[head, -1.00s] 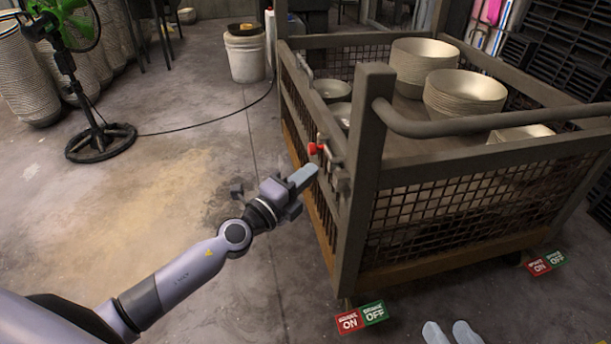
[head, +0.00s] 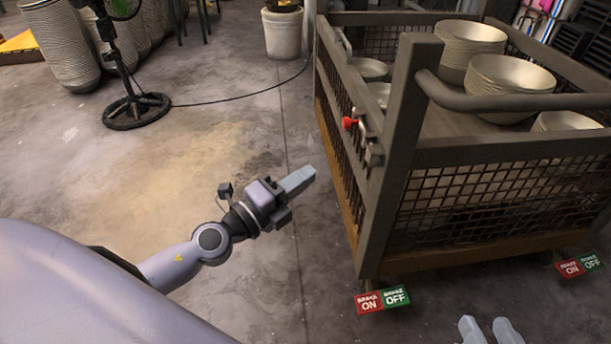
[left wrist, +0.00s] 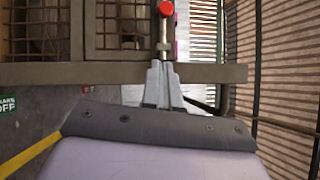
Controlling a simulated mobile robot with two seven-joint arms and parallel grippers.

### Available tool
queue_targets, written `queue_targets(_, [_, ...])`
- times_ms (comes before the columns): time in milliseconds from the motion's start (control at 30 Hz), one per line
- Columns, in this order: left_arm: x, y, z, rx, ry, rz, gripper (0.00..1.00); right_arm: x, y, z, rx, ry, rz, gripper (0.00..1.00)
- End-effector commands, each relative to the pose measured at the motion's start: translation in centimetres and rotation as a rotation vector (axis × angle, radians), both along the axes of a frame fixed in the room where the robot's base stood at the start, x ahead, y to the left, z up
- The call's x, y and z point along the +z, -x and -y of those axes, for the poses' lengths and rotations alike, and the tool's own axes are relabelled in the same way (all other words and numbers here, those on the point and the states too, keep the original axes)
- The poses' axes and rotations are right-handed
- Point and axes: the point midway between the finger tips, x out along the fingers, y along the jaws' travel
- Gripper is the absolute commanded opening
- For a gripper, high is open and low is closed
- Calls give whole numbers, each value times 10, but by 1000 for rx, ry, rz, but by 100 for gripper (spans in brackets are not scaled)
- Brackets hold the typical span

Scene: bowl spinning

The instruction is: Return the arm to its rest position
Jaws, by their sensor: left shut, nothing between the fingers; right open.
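My left arm reaches in from the lower left in the head view. Its gripper (head: 306,174) is shut and empty, in the air just left of the caged cart (head: 407,180). A red knob (head: 349,123) on a latch at the cart's side is up and to the right of the fingertips, with a clear gap between. The left wrist view shows the closed fingers (left wrist: 162,68) and the red knob (left wrist: 166,8) beyond them. My right gripper (head: 487,331) shows only its two pale fingertips at the bottom edge, apart; the rest is out of frame.
Stacked bowls (head: 500,75) stand in the cart. Red and green brake pedals (head: 383,299) stick out at its base. A fan stand (head: 138,110) with a floor cable, a white bucket (head: 283,35) and bowl stacks (head: 57,45) are behind.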

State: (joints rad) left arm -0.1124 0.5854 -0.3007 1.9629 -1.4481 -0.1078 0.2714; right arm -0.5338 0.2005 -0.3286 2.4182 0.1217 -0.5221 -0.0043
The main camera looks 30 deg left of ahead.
Motion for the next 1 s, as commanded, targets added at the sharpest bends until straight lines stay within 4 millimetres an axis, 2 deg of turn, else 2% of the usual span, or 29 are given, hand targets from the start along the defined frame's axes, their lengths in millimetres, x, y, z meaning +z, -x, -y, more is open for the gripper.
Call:
queue_targets(400, [0, 0, 0, 0, 5, -2, 0, -6, 2, 0, 5, 7, -16, 43])
queue_targets(533, [0, 6, 5, 5, 85, -28, 0, -5, 2, 0, 5, 6, -15, 43])
queue_targets(767, [-4, 33, 22, 42, 484, -187, 0, -4, 1, 0, 3, 3, -11, 43])
queue_targets(1000, [-18, 68, 45, 88, 934, -440, 0, -3, 1, 0, 3, 3, -9, 43])
